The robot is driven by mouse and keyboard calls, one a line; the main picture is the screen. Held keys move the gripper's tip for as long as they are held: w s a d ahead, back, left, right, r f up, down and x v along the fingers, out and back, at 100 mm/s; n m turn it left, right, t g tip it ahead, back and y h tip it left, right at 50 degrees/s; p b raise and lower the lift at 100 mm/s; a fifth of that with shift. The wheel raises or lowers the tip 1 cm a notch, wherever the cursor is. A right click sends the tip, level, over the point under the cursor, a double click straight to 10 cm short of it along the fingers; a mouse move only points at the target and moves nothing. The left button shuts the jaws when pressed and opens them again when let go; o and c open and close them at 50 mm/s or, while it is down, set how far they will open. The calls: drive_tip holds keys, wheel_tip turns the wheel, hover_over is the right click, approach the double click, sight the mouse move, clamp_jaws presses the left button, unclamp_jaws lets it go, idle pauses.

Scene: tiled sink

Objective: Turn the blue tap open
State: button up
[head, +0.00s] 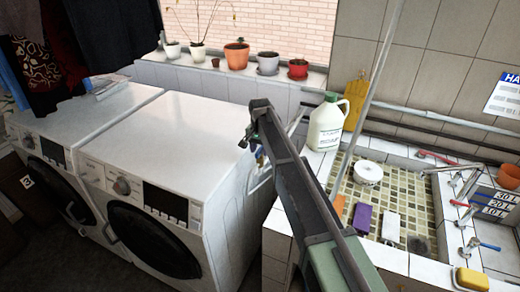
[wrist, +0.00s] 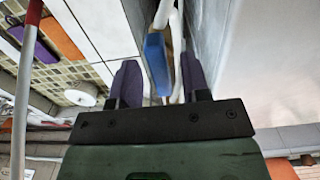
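A blue tap handle (wrist: 157,62) points lengthwise toward my gripper (wrist: 160,82) in the wrist view, its near end lying between the two purple-tipped fingers. The fingers stand apart, with a visible gap on both sides of the handle; I see no grip on it. White pipework (wrist: 176,45) runs behind the handle. In the head view my gripper (head: 249,138) is in the gap between the white washing machine and the tiled sink wall. A small blue part shows there (head: 260,156), mostly hidden by my arm. Another blue-handled tap (head: 490,246) is at the sink's right.
A washing machine (head: 180,140) stands left of my gripper. A white jug (head: 326,124) stands on the sink's rim (head: 385,150). The basin holds a white round item (head: 368,172) and coloured blocks. Potted plants (head: 268,63) line the sill. A pole (head: 375,85) rises close to my arm.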

sight(260, 149)
wheel_tip(260, 149, up, 11)
drive_tip(key=p, duration=1)
drive_tip(key=shift+p, duration=0.4)
drive_tip(key=shift+f, duration=0.1)
